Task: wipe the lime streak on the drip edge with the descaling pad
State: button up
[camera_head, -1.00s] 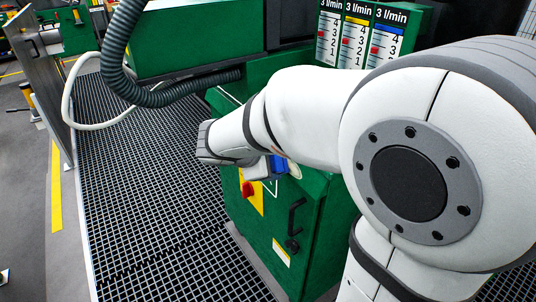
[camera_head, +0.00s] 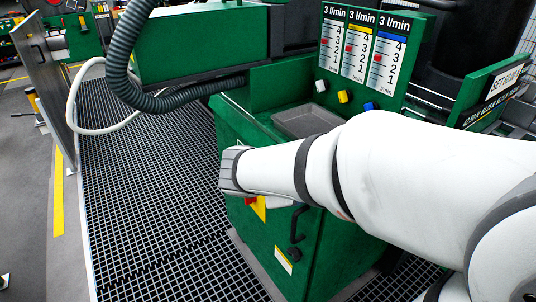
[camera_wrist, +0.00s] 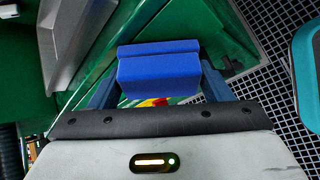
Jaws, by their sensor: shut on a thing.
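My gripper (camera_wrist: 160,86) is shut on a blue block, the descaling pad (camera_wrist: 158,68), with one finger at each side of it in the wrist view. In the head view the white arm reaches left across the front of the green cabinet (camera_head: 325,245). The fingers and the pad are hidden there behind the wrist. I cannot make out a lime streak in either view, and I cannot tell which edge is the drip edge. The pad appears over the green cabinet surfaces in the wrist view; whether it touches anything is unclear.
A shallow grey tray (camera_head: 305,122) is set in the cabinet top, below flow gauges (camera_head: 362,48) with coloured knobs. A ribbed hose (camera_head: 122,62) hangs at the left. Black floor grating (camera_head: 150,190) lies left of the cabinet. A teal-rimmed object (camera_wrist: 306,75) is at the wrist view's right.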

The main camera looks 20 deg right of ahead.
jog(key=shift+s+d, duration=0.15)
jog(key=shift+s, duration=0.2)
jog(key=w+a, duration=0.2)
jog(key=w, duration=0.5)
jog(key=shift+w+a+b, duration=0.3)
jog(key=shift+w+a, duration=0.05)
jog(key=shift+w, duration=0.05)
jog(key=shift+w+a, duration=0.25)
jog(key=shift+w, duration=0.7)
jog(key=shift+w+a, duration=0.2)
jog(key=shift+w, duration=0.7)
jog(key=shift+s+a+r+p, duration=0.3)
jog(key=shift+a+r+p, duration=0.15)
jog(key=shift+a, duration=0.4)
jog(key=shift+s+a+r+p, duration=0.3)
jog(key=shift+a+r, duration=0.1)
jog(key=shift+a, duration=0.45)
jog(key=shift+s+a+r+p, duration=0.25)
jog(key=shift+a+r+p, duration=0.2)
jog(key=shift+a, duration=0.4)
jog(key=shift+a, duration=0.1)
